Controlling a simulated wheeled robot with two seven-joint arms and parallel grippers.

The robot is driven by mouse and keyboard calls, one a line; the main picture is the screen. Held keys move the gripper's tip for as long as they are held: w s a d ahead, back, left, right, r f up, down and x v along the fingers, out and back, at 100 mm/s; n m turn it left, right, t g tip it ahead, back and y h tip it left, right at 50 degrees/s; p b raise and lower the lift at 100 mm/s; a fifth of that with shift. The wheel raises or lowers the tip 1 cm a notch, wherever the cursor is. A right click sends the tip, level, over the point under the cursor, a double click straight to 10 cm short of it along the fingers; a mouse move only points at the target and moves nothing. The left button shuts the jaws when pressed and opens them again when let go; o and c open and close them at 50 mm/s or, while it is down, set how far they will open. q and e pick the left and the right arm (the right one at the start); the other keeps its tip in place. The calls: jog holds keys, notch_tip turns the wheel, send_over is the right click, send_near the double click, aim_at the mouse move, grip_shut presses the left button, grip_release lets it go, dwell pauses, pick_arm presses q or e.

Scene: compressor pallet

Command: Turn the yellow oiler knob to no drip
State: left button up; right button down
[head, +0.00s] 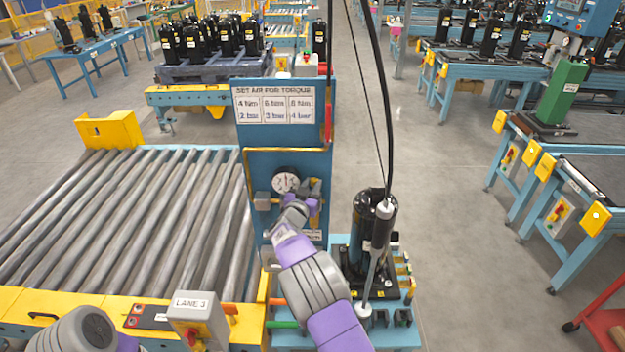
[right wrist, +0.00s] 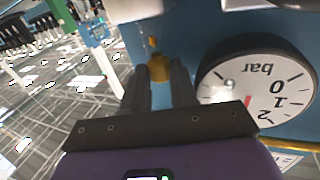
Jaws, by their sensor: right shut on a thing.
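The yellow oiler knob (right wrist: 161,69) shows small at the fingertips of my right gripper (right wrist: 160,80) in the right wrist view. The fingers are closed around it, hiding much of it, and I cannot read any setting on it. In the head view my right gripper (head: 296,208) is at the blue panel (head: 262,165), just below the gauge, and covers the knob. A white round pressure gauge (head: 286,181) is beside it; it also shows upside down in the right wrist view (right wrist: 262,82), marked bar. My left gripper is out of view.
A sign (head: 274,104) headed SET AIR FOR TORQUE tops the panel. A black compressor (head: 374,230) and a hanging driver tool (head: 377,243) stand close to the right of my right arm. The roller conveyor (head: 130,220) at left is bare.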

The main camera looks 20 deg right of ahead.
dwell(0.4)
jog(key=c, duration=0.9)
grip_release()
jog(key=shift+r, duration=0.1)
jog(key=shift+a, duration=0.15)
